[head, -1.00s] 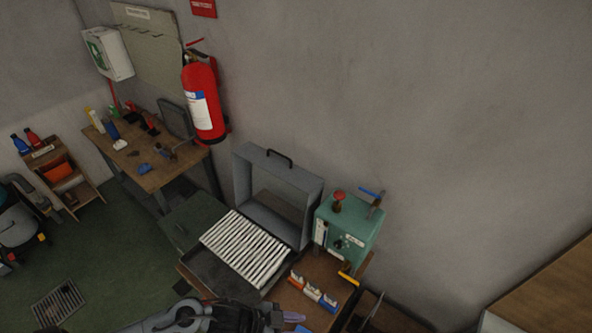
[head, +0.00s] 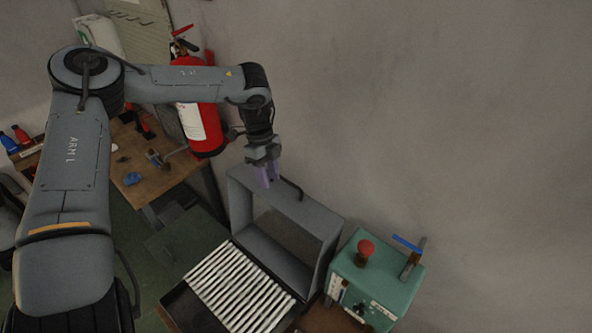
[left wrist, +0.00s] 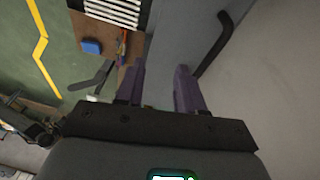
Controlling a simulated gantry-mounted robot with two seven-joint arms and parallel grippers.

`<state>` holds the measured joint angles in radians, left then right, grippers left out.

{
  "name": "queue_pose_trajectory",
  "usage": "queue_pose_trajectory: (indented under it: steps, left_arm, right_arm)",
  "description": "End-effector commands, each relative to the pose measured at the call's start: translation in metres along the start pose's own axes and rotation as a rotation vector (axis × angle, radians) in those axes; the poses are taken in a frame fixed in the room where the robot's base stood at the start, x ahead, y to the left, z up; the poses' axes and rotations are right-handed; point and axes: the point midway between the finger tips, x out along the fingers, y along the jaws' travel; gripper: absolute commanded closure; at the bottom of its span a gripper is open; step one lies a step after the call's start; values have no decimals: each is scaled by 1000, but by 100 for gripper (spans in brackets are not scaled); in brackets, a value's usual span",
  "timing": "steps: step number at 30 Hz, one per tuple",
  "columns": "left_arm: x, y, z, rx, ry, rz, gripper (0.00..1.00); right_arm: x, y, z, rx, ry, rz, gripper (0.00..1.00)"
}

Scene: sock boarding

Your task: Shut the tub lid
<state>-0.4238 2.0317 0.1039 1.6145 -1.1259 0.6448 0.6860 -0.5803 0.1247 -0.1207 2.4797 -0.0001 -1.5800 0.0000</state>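The tub's grey lid (head: 243,215) stands upright and open, hinged at the back of the dark tub (head: 186,308). White slatted bars (head: 238,288) lie across the tub. A dark handle (head: 292,189) sits on the lid's top edge; it also shows in the left wrist view (left wrist: 214,45), just right of the fingers. My left gripper (head: 268,178) is at the lid's top edge, left of the handle. In the left wrist view, its purple fingers (left wrist: 160,82) are apart with nothing between them. Whether they touch the lid is unclear. My right gripper is out of view.
A green control box (head: 372,285) with a red knob and blue-handled lever stands right of the tub. A red fire extinguisher (head: 203,128) hangs on the wall behind my left arm. A wooden bench (head: 180,172) stands at the left.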

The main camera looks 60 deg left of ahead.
Motion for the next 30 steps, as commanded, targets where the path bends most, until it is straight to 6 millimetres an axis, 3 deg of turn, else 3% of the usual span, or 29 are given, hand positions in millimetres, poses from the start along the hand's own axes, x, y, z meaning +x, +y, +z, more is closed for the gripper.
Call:
queue_pose_trajectory:
  steps: [3, 6, 12, 17, 30]
  left_arm:
    - [-33, -22, -11, 50, -112, -70, 62]
    - [-52, -30, -22, 84, -173, -104, 62]
    - [-64, -37, -33, 116, -233, -137, 62]
    - [-53, -38, -30, 115, -229, -138, 62]
    - [12, -48, -15, 115, -228, -137, 62]
  right_arm:
    - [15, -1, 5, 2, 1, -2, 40]
    - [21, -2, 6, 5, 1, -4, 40]
    - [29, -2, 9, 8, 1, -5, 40]
    - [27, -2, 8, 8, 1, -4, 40]
    - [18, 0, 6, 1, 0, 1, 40]
